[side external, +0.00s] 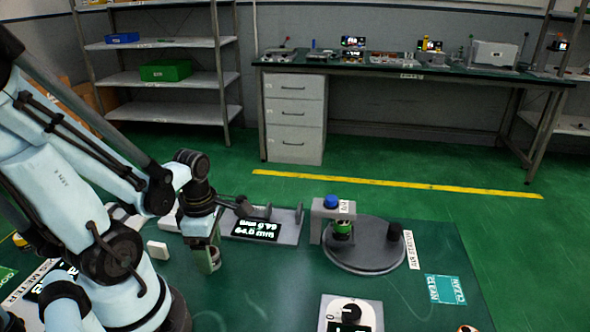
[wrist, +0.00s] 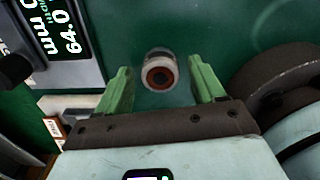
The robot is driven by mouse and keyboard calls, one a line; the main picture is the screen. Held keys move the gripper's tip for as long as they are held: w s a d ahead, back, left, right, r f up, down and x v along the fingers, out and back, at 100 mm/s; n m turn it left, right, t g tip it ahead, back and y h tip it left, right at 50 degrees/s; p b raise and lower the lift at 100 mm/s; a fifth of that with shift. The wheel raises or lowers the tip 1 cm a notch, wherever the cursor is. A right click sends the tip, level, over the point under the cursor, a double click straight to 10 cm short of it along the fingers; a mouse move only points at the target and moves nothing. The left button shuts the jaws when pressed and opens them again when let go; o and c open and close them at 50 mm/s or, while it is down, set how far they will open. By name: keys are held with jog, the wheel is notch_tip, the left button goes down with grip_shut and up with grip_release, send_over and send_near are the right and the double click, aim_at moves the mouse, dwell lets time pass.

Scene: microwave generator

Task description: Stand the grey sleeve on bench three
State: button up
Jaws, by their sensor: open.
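A short grey-white cylinder with a reddish-brown ringed end (wrist: 160,70), which looks like the grey sleeve, is between the fingers of my gripper in the wrist view. There is a gap on each side of it. In the side view, my gripper (side external: 204,257) points down low over the green bench top, and the cylinder (side external: 214,259) shows partly behind its fingers. My gripper (wrist: 160,66) has pale green fingers and is open. I cannot tell which surface is bench three.
A gauge (side external: 259,228) reading 64.0 mm stands just right of my gripper. A dial box (side external: 350,313) is at the front. Bench top between is clear.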

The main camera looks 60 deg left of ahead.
jog(key=shift+r, duration=6.05)
jog(key=w+d+m+t, duration=0.3)
jog(key=w+m, duration=0.3)
jog(key=m, duration=0.8)
jog(key=w+d+m+t, duration=0.4)
jog(key=w+m, duration=0.3)
jog(key=m, duration=0.7)
jog(key=shift+d+m, duration=0.4)
jog(key=shift+d, duration=0.45)
jog(key=shift+r, duration=0.1)
jog(key=shift+c, duration=0.5)
